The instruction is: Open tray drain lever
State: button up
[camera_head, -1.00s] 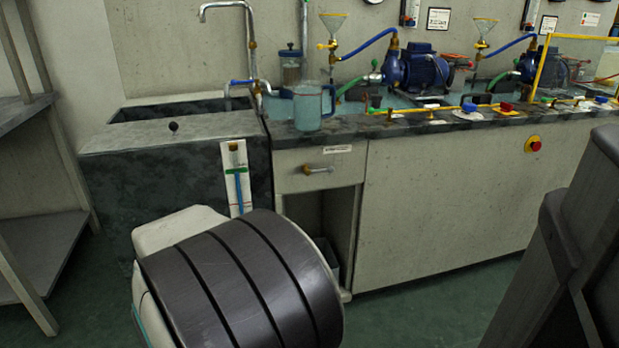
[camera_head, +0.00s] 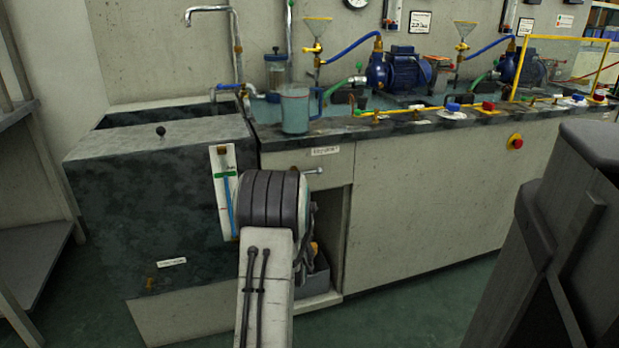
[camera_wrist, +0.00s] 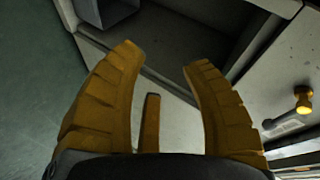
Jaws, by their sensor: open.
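A small lever-like handle (camera_head: 313,171) sticks out from the cabinet front panel under a label too small to read; I cannot tell for sure that it is the tray drain lever. My arm hides its left part in the head view. In the head view the gripper is mostly hidden behind my arm.
The recess (camera_head: 325,225) holds a grey bin (camera_head: 316,274). A dark sink tank (camera_head: 150,200) at left bears a level gauge (camera_head: 222,175) and a small brass fitting (camera_head: 150,283). A jug (camera_head: 295,108) stands on the bench. A dark block (camera_head: 575,240) occupies the right foreground.

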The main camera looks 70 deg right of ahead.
jog(key=s+d+r+m+t+h, duration=0.1)
jog(key=d+r+m+h, duration=0.1)
jog(key=r+m+h, duration=0.35)
jog(key=d+r+m+h, duration=0.2)
jog(key=d+r, duration=0.1)
jog(key=r, duration=0.6)
jog(key=shift+b+x, duration=1.6)
jog(key=shift+x, duration=1.8)
jog(key=shift+w+r, duration=0.15)
jog(key=shift+c, duration=0.3)
jog(key=shift+a, duration=0.1)
grip_shut()
